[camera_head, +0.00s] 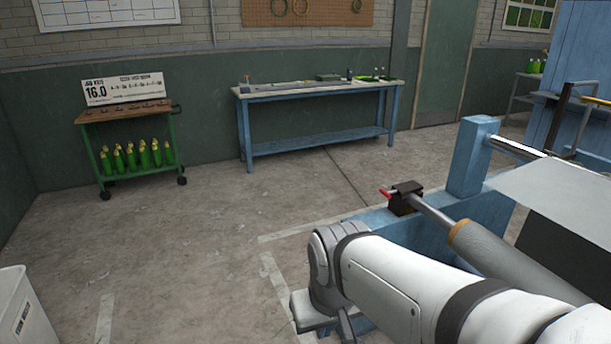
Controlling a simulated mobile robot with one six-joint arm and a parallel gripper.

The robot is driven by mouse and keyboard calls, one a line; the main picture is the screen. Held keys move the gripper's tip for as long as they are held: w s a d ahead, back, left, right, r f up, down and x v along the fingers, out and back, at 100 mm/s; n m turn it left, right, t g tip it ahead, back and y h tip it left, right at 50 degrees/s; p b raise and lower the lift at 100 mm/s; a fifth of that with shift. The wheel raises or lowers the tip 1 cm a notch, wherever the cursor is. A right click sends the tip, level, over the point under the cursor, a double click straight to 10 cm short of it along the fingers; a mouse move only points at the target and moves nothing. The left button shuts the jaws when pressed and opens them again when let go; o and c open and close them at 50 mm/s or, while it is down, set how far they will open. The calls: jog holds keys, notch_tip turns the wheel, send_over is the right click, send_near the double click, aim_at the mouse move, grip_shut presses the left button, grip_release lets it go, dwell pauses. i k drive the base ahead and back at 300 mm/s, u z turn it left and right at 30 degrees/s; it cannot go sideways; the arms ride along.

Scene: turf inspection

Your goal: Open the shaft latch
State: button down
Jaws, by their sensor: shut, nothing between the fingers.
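The shaft latch (406,197) is a small dark block with a short red handle (385,193) sticking out to its left. It sits on top of a blue machine frame (467,163). A bare metal shaft (431,212) runs from the latch down to the right, into a grey roller with a tan ring at its end. Whether the latch is open or closed is hard to tell. My white arm crosses the lower right, in front of the frame and part of the roller. Its far joint is left of and below the latch. I cannot make out my gripper.
A blue workbench (315,88) stands along the back wall. A green wheeled cart (128,117) holds several green bottles, with a "16.0" board above it. A white bin (22,315) is at the lower left. The concrete floor (200,225) between them is clear.

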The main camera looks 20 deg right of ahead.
aim_at(407, 187)
jog(key=z, duration=0.45)
jog(key=i, duration=1.25)
jog(key=z, duration=1.05)
jog(key=k, duration=0.75)
jog(key=z, duration=0.1)
jog(key=i, duration=1.4)
jog(key=u, duration=0.1)
